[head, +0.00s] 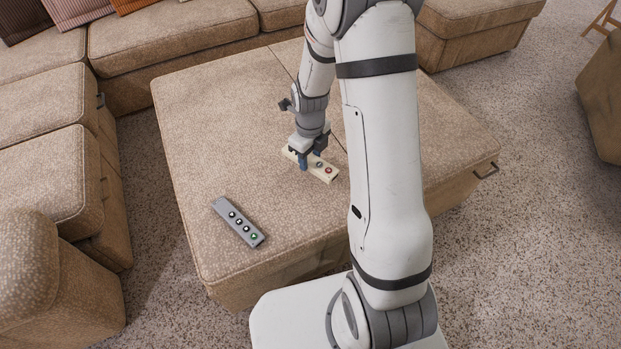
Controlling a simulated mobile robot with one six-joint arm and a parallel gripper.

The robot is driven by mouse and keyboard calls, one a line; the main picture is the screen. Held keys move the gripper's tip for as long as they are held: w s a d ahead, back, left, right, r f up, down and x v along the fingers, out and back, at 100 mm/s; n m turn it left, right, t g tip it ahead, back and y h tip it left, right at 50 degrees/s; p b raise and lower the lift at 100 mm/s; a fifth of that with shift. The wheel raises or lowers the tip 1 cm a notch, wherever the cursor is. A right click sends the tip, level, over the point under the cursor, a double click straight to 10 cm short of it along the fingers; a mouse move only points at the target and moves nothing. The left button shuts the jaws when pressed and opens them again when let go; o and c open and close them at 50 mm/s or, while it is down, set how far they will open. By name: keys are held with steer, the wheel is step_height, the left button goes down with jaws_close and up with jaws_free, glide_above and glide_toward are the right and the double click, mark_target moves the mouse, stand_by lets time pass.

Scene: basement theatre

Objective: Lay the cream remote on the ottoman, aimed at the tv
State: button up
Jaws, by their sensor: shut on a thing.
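The cream remote (325,172) is at the top of the ottoman (220,130), near its middle, with round buttons on its near right end. Its far left end is partly hidden by my gripper. My gripper (305,160) points down and is shut on the cream remote. I cannot tell whether the remote touches the ottoman or is held just above it. The tv is not in view.
A grey remote (238,222) with several buttons lies on the ottoman's near left part. A beige sofa (170,45) runs along the left and back. Ottoman surface left of my gripper is clear. Speckled carpet (520,230) is open at right.

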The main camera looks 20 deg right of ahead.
mark_target(310, 181)
step_height(310, 181, down, 8)
steer(key=b, duration=0.2)
steer(key=shift+r+b, duration=0.15)
steer(key=shift+b, duration=0.15)
steer(key=o, duration=1)
